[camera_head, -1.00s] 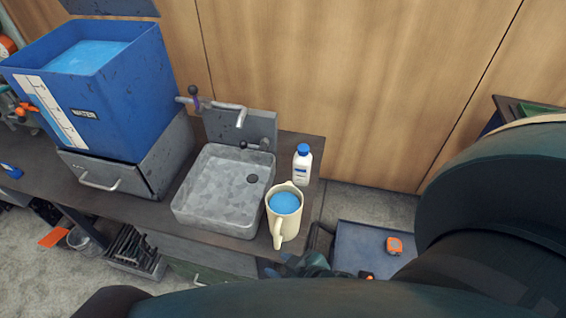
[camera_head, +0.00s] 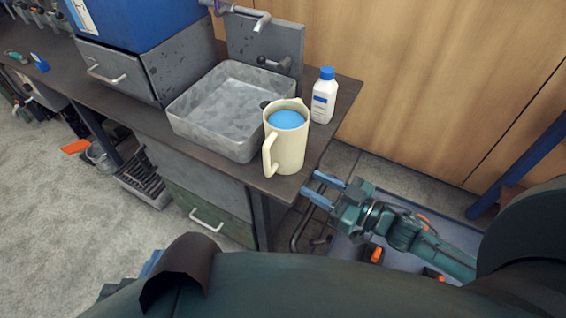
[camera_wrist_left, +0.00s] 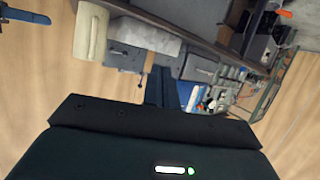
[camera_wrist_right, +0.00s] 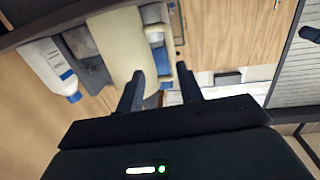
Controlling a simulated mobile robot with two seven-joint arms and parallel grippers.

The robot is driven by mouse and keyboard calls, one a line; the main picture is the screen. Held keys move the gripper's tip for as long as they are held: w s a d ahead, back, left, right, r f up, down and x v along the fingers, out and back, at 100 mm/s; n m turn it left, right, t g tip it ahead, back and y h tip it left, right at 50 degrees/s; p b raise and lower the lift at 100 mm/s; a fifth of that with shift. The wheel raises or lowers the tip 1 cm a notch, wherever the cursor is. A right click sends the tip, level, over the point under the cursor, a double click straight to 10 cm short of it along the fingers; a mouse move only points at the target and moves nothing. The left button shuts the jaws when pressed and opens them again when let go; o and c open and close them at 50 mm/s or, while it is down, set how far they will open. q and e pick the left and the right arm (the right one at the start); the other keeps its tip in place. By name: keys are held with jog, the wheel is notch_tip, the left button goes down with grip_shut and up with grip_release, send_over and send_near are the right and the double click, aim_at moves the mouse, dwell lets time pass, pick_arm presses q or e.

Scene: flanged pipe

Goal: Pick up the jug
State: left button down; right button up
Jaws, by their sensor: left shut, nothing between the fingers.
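The cream jug (camera_head: 291,150) stands upright on the right end of the dark bench, with blue contents at its top and its handle on the front left. My right gripper (camera_head: 316,188) is open, to the lower right of the jug and apart from it. In the right wrist view the jug (camera_wrist_right: 113,42) shows beyond the open fingers of my right gripper (camera_wrist_right: 159,86). In the left wrist view my left gripper (camera_wrist_left: 162,88) is shut and empty, with the jug (camera_wrist_left: 90,32) at upper left. I cannot clearly make out the left fingers in the head view.
A white bottle with a blue cap (camera_head: 324,100) stands close behind the jug on its right. A grey sink (camera_head: 214,138) is just left of the jug. A blue tank (camera_head: 140,28) is farther left. Orange items (camera_head: 376,255) lie low on the right.

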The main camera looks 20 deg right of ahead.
aim_at(267, 166)
jog(key=w+a, duration=0.1)
jog(key=w+a+n+y+b, duration=0.1)
jog(key=w+a, duration=0.1)
jog(key=w+a+g+y, duration=0.1)
jog(key=w+a, duration=0.1)
jog(key=shift+a+f, duration=0.1)
jog(key=shift+f, duration=0.25)
jog(key=shift+b+x, duration=0.55)
jog(key=shift+x, duration=2.2)
pick_arm(q)
jog(key=shift+d+f+m, duration=0.3)
jog(key=shift+d+f, duration=0.1)
jog(key=shift+f, duration=0.45)
pick_arm(e)
jog(key=shift+s+a, duration=0.1)
pick_arm(q)
jog(key=shift+w, duration=0.1)
pick_arm(e)
grip_shut()
pick_arm(q)
jog(key=shift+r, duration=0.1)
pick_arm(e)
jog(key=shift+r, duration=0.35)
